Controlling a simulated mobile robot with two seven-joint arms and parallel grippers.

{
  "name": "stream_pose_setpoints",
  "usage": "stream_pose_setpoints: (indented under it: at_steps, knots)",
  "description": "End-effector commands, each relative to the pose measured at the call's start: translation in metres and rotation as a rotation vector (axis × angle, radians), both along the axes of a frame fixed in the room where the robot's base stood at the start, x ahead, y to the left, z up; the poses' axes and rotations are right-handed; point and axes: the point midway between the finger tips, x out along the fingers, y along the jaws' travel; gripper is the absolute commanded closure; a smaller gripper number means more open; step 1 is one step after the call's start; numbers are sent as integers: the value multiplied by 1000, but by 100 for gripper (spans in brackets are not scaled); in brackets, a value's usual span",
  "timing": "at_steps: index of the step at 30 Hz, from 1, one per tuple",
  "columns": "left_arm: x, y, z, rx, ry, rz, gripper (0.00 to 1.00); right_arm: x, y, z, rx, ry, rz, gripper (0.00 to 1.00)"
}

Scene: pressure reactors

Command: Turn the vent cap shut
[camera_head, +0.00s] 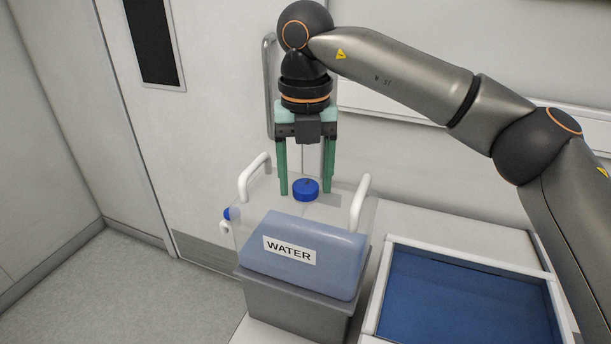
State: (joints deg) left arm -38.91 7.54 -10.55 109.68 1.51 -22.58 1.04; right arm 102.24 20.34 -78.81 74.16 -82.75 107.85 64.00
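The blue vent cap (305,189) sits on top of a clear water container (348,246) labelled WATER. My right gripper (305,190) points straight down above the container, with its two green fingers spread apart. The fingertips are near the cap's height, one to its left and one to its right, with a visible gap on the left. I cannot tell their exact depth relative to the cap. The gripper is open and holds nothing. My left gripper is not in view.
The container stands on a grey box (290,306) on a white bench. Two white handles (253,177) rise beside the cap. A blue spigot (228,213) is at the left. A blue-bottomed tray (462,298) lies at the right. A door and wall are behind.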

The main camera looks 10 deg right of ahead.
Motion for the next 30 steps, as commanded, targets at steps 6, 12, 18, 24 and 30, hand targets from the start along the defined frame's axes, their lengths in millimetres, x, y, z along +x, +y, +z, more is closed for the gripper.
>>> stream_pose_setpoints:
  at_steps: [6, 12, 18, 24, 30]
  knots:
    - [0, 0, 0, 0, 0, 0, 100, 0, 0, 0, 0, 0, 1, 18]
    - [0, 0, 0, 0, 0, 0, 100, 0, 0, 3, 0, -1, 1, 18]
    - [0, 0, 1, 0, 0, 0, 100, 0, 1, 33, 1, -4, 1, 18]
    - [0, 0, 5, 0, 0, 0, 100, 0, 1, 78, 2, -3, 0, 18]
    - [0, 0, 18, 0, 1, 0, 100, 0, 0, 114, 0, -2, -1, 18]
